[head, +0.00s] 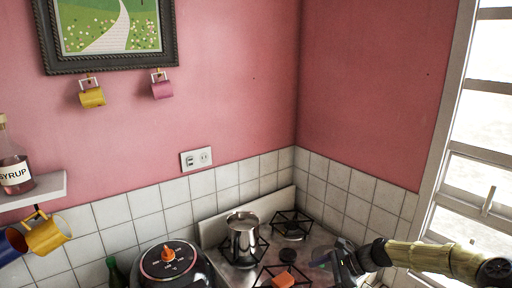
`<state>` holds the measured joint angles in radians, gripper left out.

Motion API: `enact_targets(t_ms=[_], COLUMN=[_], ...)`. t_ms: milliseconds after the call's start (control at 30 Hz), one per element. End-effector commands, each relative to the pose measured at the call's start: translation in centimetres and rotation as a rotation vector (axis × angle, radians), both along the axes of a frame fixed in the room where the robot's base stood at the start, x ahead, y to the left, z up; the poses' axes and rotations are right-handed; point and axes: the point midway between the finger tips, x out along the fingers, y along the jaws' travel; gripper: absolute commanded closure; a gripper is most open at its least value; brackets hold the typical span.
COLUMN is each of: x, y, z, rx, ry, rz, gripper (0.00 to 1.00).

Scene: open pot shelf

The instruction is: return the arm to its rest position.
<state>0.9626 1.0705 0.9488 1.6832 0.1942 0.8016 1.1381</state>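My arm reaches in from the lower right, low over the right side of the stove. My gripper (334,262) is at its left end, dark and seen from the side, right of a steel pot. I cannot tell whether its fingers are open or shut, and I see nothing clearly held in it. The tips are small and partly lost against the dark burner grates.
The steel pot (243,238) stands on the stove (310,239). An orange object (284,279) shows at the bottom edge. A round black appliance (168,264) is to the left. A tiled wall and window (470,150) bound the right; space above the stove is clear.

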Motion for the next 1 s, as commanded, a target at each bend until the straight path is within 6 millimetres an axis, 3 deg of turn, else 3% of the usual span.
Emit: enact_targets(t_ms=[300,500,1000], x=[-5.4,-9.7,-19.7], y=[4.3,5.1,4.1], z=[-4.2,-5.5,-3.4], rx=[-0.332,-0.557,-0.955], ry=[-0.131,-0.257,-0.624], rz=[0.345,0.618,1.210], gripper=[0.15,0.15,0.15])
